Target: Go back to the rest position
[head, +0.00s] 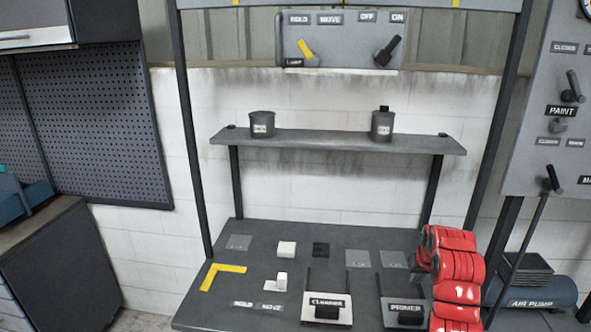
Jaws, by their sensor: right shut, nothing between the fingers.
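My right gripper (424,262) shows at the right end of the dark workbench (300,238), at the end of my red arm. It is shut and empty, and apart from the blocks on the bench. Its fingers are small and partly hidden by the red links. My left gripper is not in view.
A cleaner holder (327,301) and a primer holder (405,306) stand at the bench front, left of my right arm. White blocks (286,248) and a yellow corner mark (222,272) lie further left. Two dark cans (262,124) stand on the shelf (320,143). A lever panel (340,42) hangs above.

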